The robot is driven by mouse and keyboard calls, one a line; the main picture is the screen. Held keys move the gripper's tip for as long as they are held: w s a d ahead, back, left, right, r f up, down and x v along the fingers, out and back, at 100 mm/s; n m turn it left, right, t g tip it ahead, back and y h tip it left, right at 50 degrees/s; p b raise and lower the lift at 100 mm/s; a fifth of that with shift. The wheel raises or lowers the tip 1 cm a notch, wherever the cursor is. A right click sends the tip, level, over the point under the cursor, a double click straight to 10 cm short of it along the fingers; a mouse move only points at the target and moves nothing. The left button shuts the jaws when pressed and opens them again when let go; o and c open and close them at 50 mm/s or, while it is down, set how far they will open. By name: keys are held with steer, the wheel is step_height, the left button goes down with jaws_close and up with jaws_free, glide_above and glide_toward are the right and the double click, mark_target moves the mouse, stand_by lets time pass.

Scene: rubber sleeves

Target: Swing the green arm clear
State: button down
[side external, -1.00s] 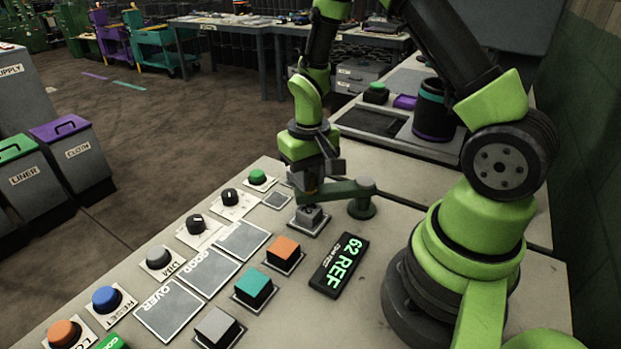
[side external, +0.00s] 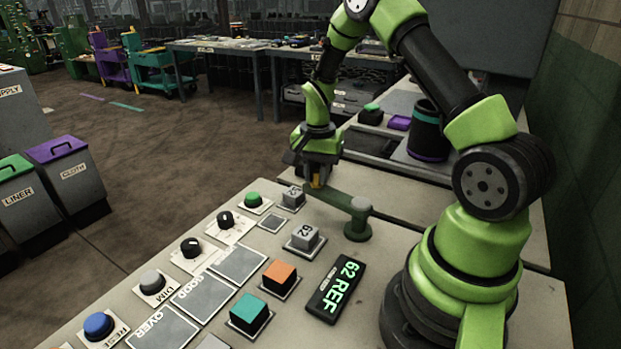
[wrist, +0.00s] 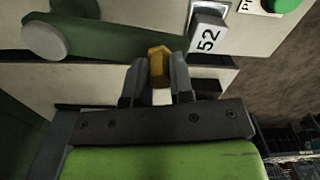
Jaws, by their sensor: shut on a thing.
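The dark green swing arm (side external: 338,200) reaches from its round pivot post (side external: 357,220) toward the back left of the panel. In the wrist view it crosses the top left, with the post's grey cap (wrist: 45,40) at its far end. A yellow knob (wrist: 159,66) is at the arm's free end. My gripper (side external: 318,184) is shut on this knob, which also shows between the fingers in the wrist view (wrist: 159,82).
A grey block marked 52 (wrist: 208,38) stands close beside the knob. Orange (side external: 280,273) and teal (side external: 250,312) blocks, a 62 REF display (side external: 336,289) and several knobs and buttons fill the panel.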

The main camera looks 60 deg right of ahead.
steer(key=shift+s+d+m, duration=0.2)
steer(key=shift+d+m, duration=0.45)
steer(key=shift+s+d+m, duration=0.15)
steer(key=shift+d+m, duration=0.45)
steer(key=shift+m, duration=0.05)
steer(key=c, duration=1)
jaws_free()
steer(key=shift+r, duration=0.15)
step_height(320, 180, up, 10)
